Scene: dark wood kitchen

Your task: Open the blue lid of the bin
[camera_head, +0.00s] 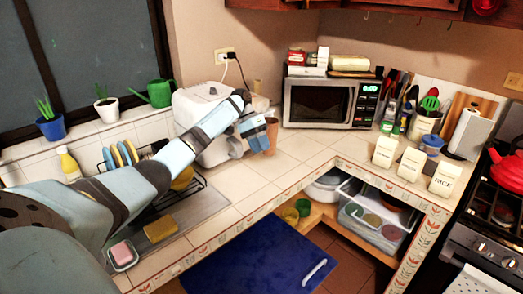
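A large flat dark blue panel (250,262) with a white bar handle (314,272) lies low at the bottom middle, below the counter edge. It looks like the blue lid, lying flat; no bin body can be made out under it. My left arm reaches from the left over the sink and counter. My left gripper (258,132) is at the back counter, left of the microwave, far from the blue panel. Its fingers are small and partly hidden, so I cannot tell how open they are. My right gripper is out of view.
A microwave (330,102) and white canisters (411,164) stand on the L-shaped tiled counter. Open shelves below hold a clear box (380,228) and bowls. A stove with a red kettle (507,170) is at the right. A dish rack and sponge (160,229) are at the left.

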